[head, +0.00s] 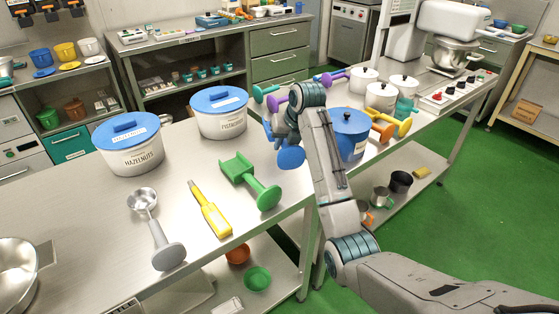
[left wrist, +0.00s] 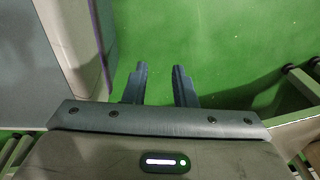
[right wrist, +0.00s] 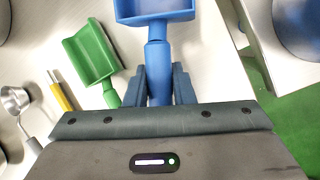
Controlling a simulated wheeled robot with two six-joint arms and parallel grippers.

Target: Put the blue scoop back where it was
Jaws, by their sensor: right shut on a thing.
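The blue scoop (right wrist: 155,8) is held by its handle between the fingers of my right gripper (right wrist: 160,72). In the head view the blue scoop (head: 291,158) hangs above the near table's right end, partly behind my right wrist, its flat blue end low. My left gripper (left wrist: 159,70) is open and empty over green floor; it is outside the head view. A green scoop (head: 246,181) lies on the table left of the held scoop. It also shows in the right wrist view (right wrist: 92,52).
A yellow-handled tool (head: 211,209) and a grey metal scoop (head: 158,232) lie further left on the table. Hazelnut tub (head: 130,158) and another blue-lidded tub (head: 219,122) stand behind. A blue pot (head: 351,145), orange and yellow scoops (head: 403,124) and white pots (head: 381,98) crowd the right table.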

